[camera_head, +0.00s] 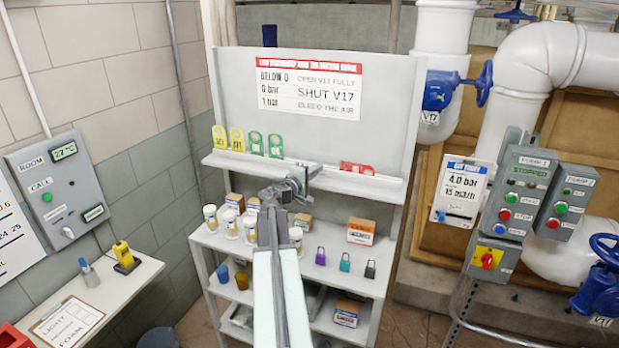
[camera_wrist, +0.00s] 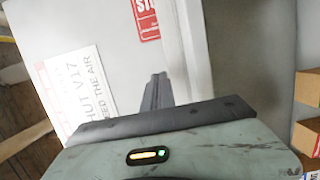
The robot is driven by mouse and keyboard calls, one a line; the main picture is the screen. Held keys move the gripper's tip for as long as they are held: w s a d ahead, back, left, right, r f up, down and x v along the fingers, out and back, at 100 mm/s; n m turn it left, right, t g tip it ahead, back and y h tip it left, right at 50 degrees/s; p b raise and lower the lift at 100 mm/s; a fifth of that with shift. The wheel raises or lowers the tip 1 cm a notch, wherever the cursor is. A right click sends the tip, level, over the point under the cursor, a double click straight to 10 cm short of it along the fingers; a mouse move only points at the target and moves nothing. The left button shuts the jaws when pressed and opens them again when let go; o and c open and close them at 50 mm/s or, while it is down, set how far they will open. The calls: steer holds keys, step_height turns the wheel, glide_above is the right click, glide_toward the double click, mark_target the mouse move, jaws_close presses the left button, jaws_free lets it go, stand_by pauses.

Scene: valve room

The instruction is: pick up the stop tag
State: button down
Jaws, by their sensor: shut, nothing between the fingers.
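The red stop tag (camera_head: 356,168) is at the right part of the shelf unit's upper ledge. In the wrist view a red tag with the white letters "STO" (camera_wrist: 147,20) shows at the top edge, partly cut off, beyond my fingers. My gripper (camera_head: 312,170) is shut and empty in front of the ledge, to the left of the red tag. In the wrist view my fingers (camera_wrist: 157,88) are together, with a gap between them and the tag.
Yellow tags (camera_head: 228,138) and green tags (camera_head: 265,145) stand on the ledge's left part. Below are white jars (camera_head: 210,217), boxes (camera_head: 361,231) and padlocks (camera_head: 345,262). A pump control box (camera_head: 525,190) stands right. A small table (camera_head: 100,295) is left.

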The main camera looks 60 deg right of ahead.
steer(key=d, duration=0.1)
steer(key=s+d, duration=0.1)
steer(key=d, duration=0.1)
steer(key=shift+d, duration=0.25)
steer(key=s, duration=0.2)
steer(key=shift+s+a, duration=0.2)
steer(key=shift+s, duration=0.2)
steer(key=shift+s+d, duration=0.1)
steer(key=shift+s, duration=0.3)
